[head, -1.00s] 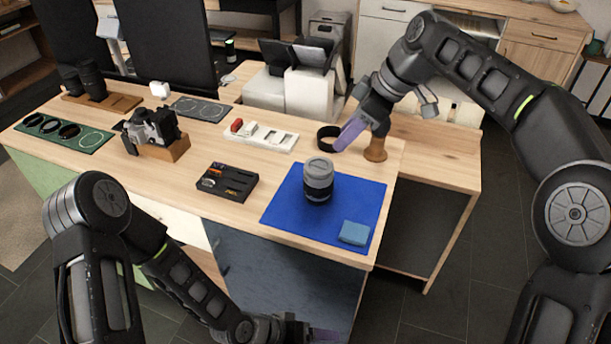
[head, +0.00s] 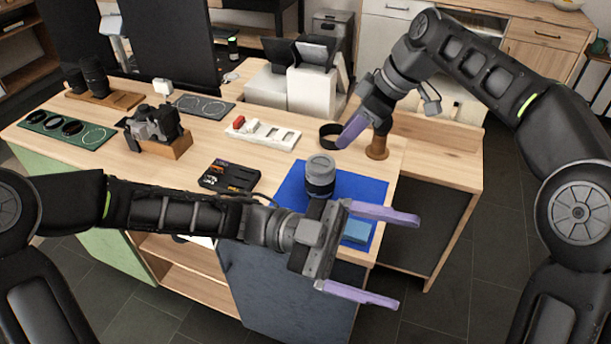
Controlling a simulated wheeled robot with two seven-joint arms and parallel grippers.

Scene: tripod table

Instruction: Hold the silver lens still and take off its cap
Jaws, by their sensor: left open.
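The silver lens (head: 320,178) stands upright on the blue mat (head: 291,187), with a grey top and a dark band below. Its grey upper end (head: 320,162) faces up; I cannot tell where a cap meets the body. My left gripper (head: 406,261) is open and empty, in front of and to the right of the lens. Its wrist covers part of the mat and the lens's lower edge. My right gripper (head: 342,146) is beyond the lens, above the table's back right, apart from the lens. Only one purple finger shows clearly, so its opening is unclear.
A blue cloth (head: 357,231) lies on the mat behind my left fingers. A black ring (head: 330,135) and wooden stand (head: 377,147) are near my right gripper.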

